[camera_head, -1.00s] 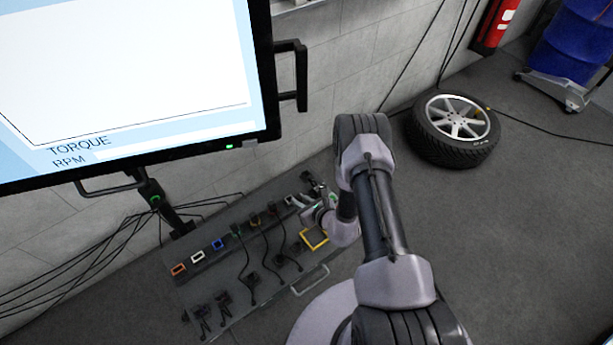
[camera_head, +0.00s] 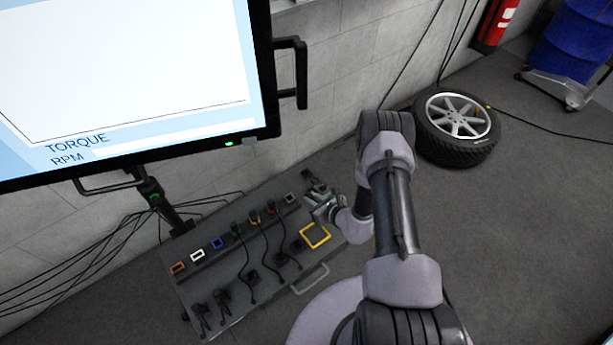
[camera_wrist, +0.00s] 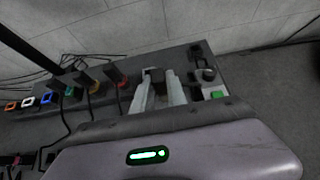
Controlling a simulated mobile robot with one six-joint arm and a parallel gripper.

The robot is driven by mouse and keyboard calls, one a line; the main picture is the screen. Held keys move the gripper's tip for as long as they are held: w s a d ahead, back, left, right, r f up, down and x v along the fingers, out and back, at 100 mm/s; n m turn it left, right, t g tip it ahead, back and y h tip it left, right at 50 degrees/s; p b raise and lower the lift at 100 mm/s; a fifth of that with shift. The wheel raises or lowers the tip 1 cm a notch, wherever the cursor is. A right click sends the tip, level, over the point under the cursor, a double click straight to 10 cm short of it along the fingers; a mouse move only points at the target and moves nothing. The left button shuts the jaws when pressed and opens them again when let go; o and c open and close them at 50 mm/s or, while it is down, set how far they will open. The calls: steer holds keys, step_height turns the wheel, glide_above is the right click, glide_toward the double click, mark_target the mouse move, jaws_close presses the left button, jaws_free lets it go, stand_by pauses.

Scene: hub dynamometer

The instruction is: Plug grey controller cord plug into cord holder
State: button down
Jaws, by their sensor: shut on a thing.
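The cord holder (camera_head: 204,255) is a dark strip with a row of coloured sockets along a grey panel. Its grey-rimmed socket (camera_head: 291,198) is at the right end of the row and looks empty. My gripper (camera_head: 318,207) is just right of that socket, low over the panel. In the wrist view my gripper (camera_wrist: 158,92) is shut on a dark piece (camera_wrist: 155,75), which looks like the grey controller cord plug. The fingers hide most of it. Its cord and the grey socket cannot be made out there.
Plugs with cords fill the green, yellow and red (camera_wrist: 122,80) sockets; orange, white and blue (camera_head: 216,243) look empty. A yellow frame (camera_head: 327,233) and black fittings (camera_wrist: 203,73) are close to my gripper. The monitor (camera_head: 130,95) overhangs at left. A tyre (camera_head: 456,152) lies at right.

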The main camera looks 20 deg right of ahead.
steer(key=shift+w+d+b, duration=0.55)
steer(key=shift+d+b, duration=0.05)
steer(key=shift+d, duration=1.05)
steer(key=shift+w+d+b, duration=0.5)
steer(key=shift+d+b, duration=0.15)
steer(key=shift+d, duration=0.95)
steer(key=shift+w+d+b, duration=0.55)
steer(key=shift+d+b, duration=0.05)
steer(key=shift+d, duration=1.05)
steer(key=w+a+b, duration=0.2)
steer(key=w, duration=0.5)
steer(key=w+a+b, duration=0.2)
steer(key=w+a, duration=0.1)
steer(key=w, duration=0.4)
steer(key=shift+w+b, duration=0.35)
steer(key=shift+b, duration=0.05)
steer(key=shift+f, duration=0.1)
steer(key=shift+f, duration=1.8)
steer(key=shift+f, duration=0.1)
